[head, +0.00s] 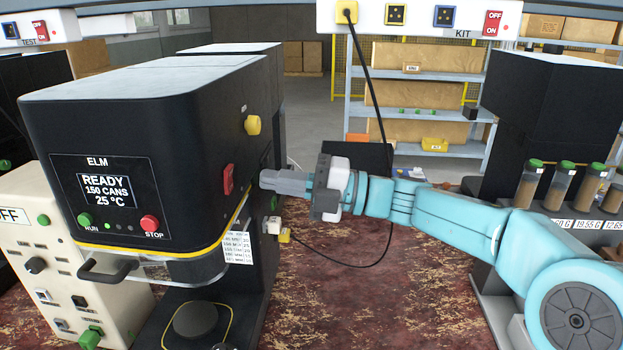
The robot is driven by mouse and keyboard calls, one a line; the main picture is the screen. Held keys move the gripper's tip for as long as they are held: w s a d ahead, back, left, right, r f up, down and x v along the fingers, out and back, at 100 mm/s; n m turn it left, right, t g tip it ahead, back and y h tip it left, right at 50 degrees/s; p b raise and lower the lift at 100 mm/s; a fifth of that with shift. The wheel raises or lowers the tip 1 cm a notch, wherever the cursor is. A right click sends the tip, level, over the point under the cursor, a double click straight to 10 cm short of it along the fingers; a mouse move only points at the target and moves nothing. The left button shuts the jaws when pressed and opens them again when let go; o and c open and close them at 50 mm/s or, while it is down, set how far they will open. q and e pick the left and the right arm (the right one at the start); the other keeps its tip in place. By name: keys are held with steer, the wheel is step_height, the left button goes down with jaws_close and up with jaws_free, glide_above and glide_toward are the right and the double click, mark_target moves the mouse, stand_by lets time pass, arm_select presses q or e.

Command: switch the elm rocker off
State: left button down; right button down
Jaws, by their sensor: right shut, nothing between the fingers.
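The black machine labelled ELM (150,110) stands at the left. Its screen (107,190) reads READY, 150 CANS, 25 °C. A red rocker (228,179) sits on the machine's right side face, below a yellow knob (253,125). I cannot tell from here which way the rocker is tipped. My right gripper (264,178) comes in from the right at the rocker's height. Its fingers are shut with nothing between them and point left at the side face. The fingertips appear a little right of the rocker, apart from it in the picture. My left gripper is not in view.
A green RUN button (85,219) and a red STOP button (150,224) are on the front. A black handle (105,270) juts out below. A KIT strip (415,18) with another red rocker (492,23) hangs above. Capped jars (560,188) stand at the right.

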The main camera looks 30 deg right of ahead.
mark_target(231, 173)
steer(key=shift+p+x, duration=0.35)
steer(key=shift+x, duration=1.9)
steer(key=shift+a, duration=0.1)
steer(key=shift+w+a+r, duration=0.1)
steer(key=shift+w+r, duration=0.05)
